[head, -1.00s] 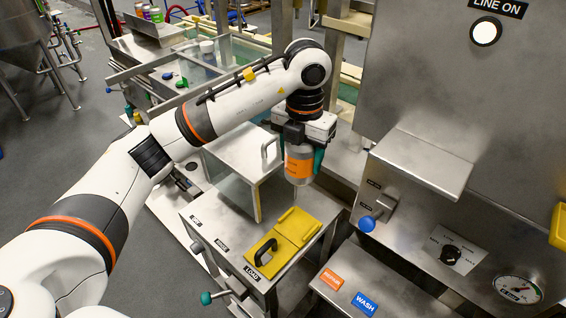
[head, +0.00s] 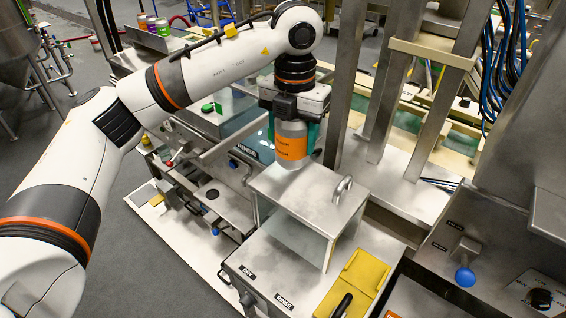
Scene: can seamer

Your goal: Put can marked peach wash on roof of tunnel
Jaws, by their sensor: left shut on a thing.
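My left gripper (head: 292,134) points down and is shut on a silver can with an orange label (head: 291,148). The can hangs upright between the teal fingers; the small print on its label is too small to read. Its bottom shows over the back left part of the flat metal roof of the box-like tunnel (head: 305,205). I cannot tell whether the can touches the roof. The roof carries a raised loop handle (head: 342,189) on its right side. My right gripper is not in view.
A yellow plate with a black handle (head: 358,278) lies in front of the tunnel. Metal posts (head: 383,105) rise behind it, and a blue knob (head: 465,277) sticks out at the right. Several colourful cans (head: 152,22) stand at the back left. The roof's front part is bare.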

